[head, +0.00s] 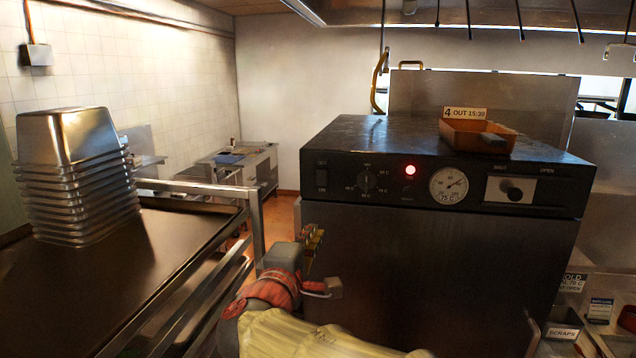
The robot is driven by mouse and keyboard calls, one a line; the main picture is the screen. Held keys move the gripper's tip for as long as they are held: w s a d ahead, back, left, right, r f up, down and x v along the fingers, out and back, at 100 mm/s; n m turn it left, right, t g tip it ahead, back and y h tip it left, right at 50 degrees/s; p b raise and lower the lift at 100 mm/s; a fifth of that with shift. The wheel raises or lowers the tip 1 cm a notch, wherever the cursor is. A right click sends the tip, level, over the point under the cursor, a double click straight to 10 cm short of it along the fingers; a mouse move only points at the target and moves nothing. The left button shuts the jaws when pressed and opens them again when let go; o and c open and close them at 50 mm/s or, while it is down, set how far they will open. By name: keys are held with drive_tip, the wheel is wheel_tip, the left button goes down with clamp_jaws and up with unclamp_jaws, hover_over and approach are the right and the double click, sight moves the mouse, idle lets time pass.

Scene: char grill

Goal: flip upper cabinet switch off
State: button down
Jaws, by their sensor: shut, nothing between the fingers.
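The upper cabinet (450,270) is a dark metal box with a black control panel across its top front. A black rocker switch (321,178) sits at the panel's left end; I cannot tell its position. A red lamp (410,170) on the panel is lit. A dial knob (367,180) is between switch and lamp, and a round gauge (449,185) is right of the lamp. My gripper (315,238) is shut and empty. In the picture it is below the switch, at the cabinet's left front edge; no contact with the switch shows.
A vent slider (511,190) is at the panel's right. An orange tray (478,137) with a label card stands on the cabinet. At left, a rack holds a large dark tray (165,245) with stacked metal pans (75,175). Labelled bins are at lower right.

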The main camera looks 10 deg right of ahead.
drive_tip(key=shift+t, duration=0.9)
drive_tip(key=r, duration=0.2)
drive_tip(key=a+r, duration=0.1)
drive_tip(key=r, duration=0.1)
drive_tip(key=shift+w+a+r, duration=0.15)
drive_tip(key=shift+r, duration=0.2)
drive_tip(key=p, duration=0.4)
approach(321, 175)
drive_tip(key=x, duration=0.7)
